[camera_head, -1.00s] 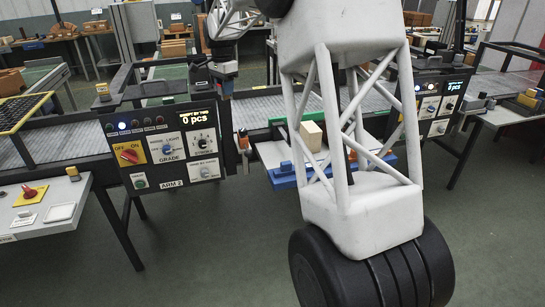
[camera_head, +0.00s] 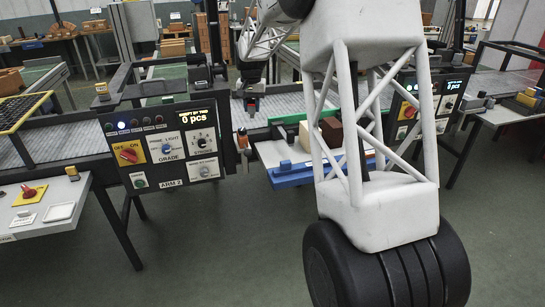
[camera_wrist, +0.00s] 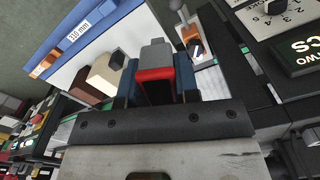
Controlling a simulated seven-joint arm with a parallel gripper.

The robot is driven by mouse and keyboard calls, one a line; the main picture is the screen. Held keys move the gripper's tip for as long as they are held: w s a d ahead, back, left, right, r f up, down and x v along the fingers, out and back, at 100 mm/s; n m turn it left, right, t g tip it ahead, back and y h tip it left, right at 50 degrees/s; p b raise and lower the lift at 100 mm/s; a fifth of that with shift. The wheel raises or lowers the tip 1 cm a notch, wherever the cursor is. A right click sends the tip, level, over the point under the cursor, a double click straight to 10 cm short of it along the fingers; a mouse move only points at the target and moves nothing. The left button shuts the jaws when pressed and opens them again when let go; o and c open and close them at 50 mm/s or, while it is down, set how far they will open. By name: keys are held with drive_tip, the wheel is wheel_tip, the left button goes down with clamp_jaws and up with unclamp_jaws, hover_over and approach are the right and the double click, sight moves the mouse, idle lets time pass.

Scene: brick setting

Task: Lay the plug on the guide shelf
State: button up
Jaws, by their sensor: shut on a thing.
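My gripper (camera_head: 251,104) is shut on a small block with a grey top and a red face, which I take as the plug (camera_wrist: 156,72). In the wrist view the plug sits between the two dark blue fingers of my gripper (camera_wrist: 156,85). In the head view the plug is too small to make out clearly. The shelf with a white top and blue front edge (camera_head: 292,180), which I take as the guide shelf, is below and right of my gripper. Its blue edge (camera_wrist: 75,38) shows top left in the wrist view. The plug looks held clear of it.
A cream block (camera_head: 330,131) and a dark brown block lie at the shelf's back; the brown one (camera_wrist: 85,88) shows in the wrist view. A small blue piece (camera_head: 286,166) is at its front left. A control panel (camera_head: 172,145) stands left, with an orange-handled part (camera_head: 242,140) beside it.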

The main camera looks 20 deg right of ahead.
drive_tip(key=w+d+f+m, duration=0.5)
drive_tip(key=f+m, duration=0.3)
drive_tip(key=m, duration=0.1)
drive_tip(key=w+d+f+m, duration=0.5)
drive_tip(key=d+f+m, duration=0.1)
drive_tip(key=f+m, duration=0.2)
drive_tip(key=shift+w+m, duration=0.15)
drive_tip(key=shift+m, duration=0.55)
drive_tip(key=shift+f, duration=3.05)
drive_tip(key=shift+f, duration=1.85)
drive_tip(key=shift+f, duration=0.15)
